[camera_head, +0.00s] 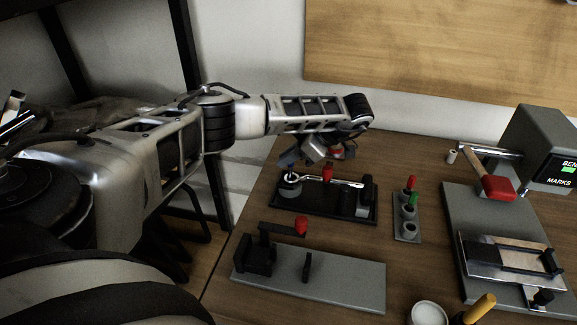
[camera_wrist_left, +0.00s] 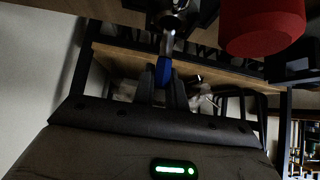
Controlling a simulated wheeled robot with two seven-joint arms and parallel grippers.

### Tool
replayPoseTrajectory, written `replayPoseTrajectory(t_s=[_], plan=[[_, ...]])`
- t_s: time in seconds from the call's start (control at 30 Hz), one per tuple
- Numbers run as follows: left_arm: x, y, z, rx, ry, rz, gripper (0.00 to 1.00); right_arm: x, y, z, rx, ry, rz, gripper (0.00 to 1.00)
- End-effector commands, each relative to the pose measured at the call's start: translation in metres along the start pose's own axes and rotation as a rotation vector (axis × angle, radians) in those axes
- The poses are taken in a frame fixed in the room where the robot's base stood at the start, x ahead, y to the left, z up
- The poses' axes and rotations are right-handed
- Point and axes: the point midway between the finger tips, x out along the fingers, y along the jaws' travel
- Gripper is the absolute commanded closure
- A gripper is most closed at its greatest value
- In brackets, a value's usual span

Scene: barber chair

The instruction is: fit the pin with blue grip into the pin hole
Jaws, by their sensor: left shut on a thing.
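My left gripper (camera_head: 288,160) is over the left end of a black fixture (camera_head: 330,208). In the left wrist view its fingers (camera_wrist_left: 163,92) are shut on the blue grip (camera_wrist_left: 163,70) of a metal pin. The pin's shaft (camera_wrist_left: 168,42) points away from the fingers towards a grey metal part (camera_wrist_left: 172,10) at the top edge. Whether the tip touches that part or is inside a hole I cannot tell. The fixture has a round grey part (camera_head: 290,187), a bright metal bar and a red knob (camera_head: 327,174). No pin hole shows clearly. My right gripper is not in view.
A grey plate with a red-tipped lever (camera_head: 301,225) is in front of the fixture. A small grey stand (camera_head: 408,229) with red and green pins is to its right. The wall is close behind.

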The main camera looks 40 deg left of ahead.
Motion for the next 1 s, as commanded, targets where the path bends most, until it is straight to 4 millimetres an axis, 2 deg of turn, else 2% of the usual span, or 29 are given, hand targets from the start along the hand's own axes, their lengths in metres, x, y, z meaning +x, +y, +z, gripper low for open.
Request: replayPoseTrajectory(t_s=[0.3, 0.67, 0.7, 0.77, 1.0], plan=[[0.025, 0.0, 0.025, -0.001, 0.0, -0.001, 1.0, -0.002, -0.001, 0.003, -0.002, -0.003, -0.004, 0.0], [0.029, 0.0, 0.029, -0.002, -0.001, 0.0, 1.0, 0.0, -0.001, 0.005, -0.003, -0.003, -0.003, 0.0], [0.029, 0.0, 0.029, -0.002, -0.001, 0.0, 0.81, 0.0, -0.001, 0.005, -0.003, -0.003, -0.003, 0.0], [0.029, 0.0, 0.028, -0.002, -0.001, 0.0, 0.65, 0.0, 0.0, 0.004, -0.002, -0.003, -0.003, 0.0], [0.029, 0.0, 0.028, -0.002, -0.001, 0.0, 0.65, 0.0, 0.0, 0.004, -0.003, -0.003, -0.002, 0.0]])
